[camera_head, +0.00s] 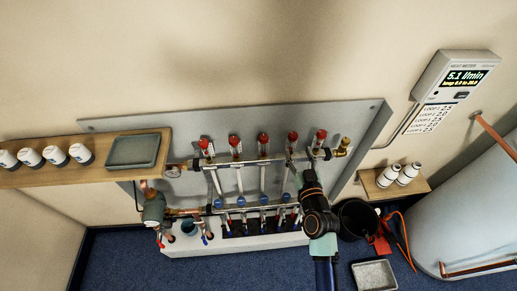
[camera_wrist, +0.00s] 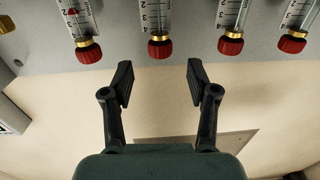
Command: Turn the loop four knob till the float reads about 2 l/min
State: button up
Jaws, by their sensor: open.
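A row of red knobs caps the flow tubes on the manifold; the fourth from the left in the head view (camera_head: 293,136) appears to be loop four, though no label confirms it. In the wrist view, which appears inverted, the matching knob (camera_wrist: 160,49) sits below its scaled tube (camera_wrist: 156,14), just beyond and between my fingertips. I cannot make out its float. My gripper (camera_wrist: 159,82) is open and empty, with fingers apart and not touching the knob.
Neighbouring red knobs (camera_wrist: 88,53) and (camera_wrist: 230,45) stand close on either side. The heat meter (camera_head: 465,76) shows 5.1 l/min. A shelf with a grey tray (camera_head: 133,150) is left; a black bucket (camera_head: 357,218) is lower right.

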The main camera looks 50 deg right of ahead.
aim_at(294, 134)
jog(key=shift+w+d+r, duration=0.1)
jog(key=shift+r, duration=0.1)
jog(key=shift+w+d, duration=0.25)
jog(key=x, duration=0.7)
jog(key=shift+b, duration=0.3)
jog(key=shift+a, duration=0.1)
grip_shut()
jog(key=f+y+b, duration=0.1)
jog(key=b, duration=0.4)
jog(key=shift+f+n+t+b, duration=0.1)
jog(key=shift+n+t+b, duration=0.25)
jog(key=shift+n+t, duration=0.05)
jog(key=n+t+y+b, duration=0.1)
jog(key=b, duration=0.3)
jog(key=n+t+y+b, duration=0.1)
jog(key=n+y+b, duration=0.1)
jog(key=b, duration=0.5)
jog(key=shift+t+y, duration=0.3)
jog(key=shift+y, duration=0.3)
jog(key=n+y+b, duration=0.1)
jog(key=r+n+t+y+b, duration=0.1)
jog(key=y+b, duration=0.1)
jog(key=shift+n+y+b, duration=0.3)
jog(key=shift+b, duration=0.05)
